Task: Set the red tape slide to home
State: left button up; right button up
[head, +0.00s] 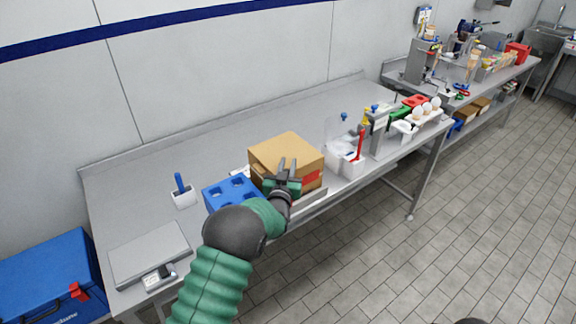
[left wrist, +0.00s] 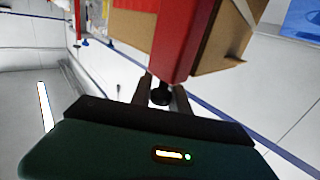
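The red tape slide (left wrist: 183,38) is a red bar beside a cardboard box in the left wrist view, with a black knob (left wrist: 160,96) at its near end. In the head view the red part (head: 313,177) shows low at the right side of the box (head: 287,150). My left gripper (head: 284,172) is in front of the box, its fingers spread. In the left wrist view its fingers (left wrist: 161,92) stand on either side of the knob. Contact with the knob cannot be made out. My right gripper is not in view.
A blue block with holes (head: 232,190) stands left of the box, near my left forearm. A white holder (head: 184,197), a scale (head: 149,254) and a blue case (head: 50,275) are at left. White containers (head: 353,166) stand close at right. The bench behind the box is clear.

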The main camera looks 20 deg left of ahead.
pick_arm(q)
grip_shut()
dwell(0.9)
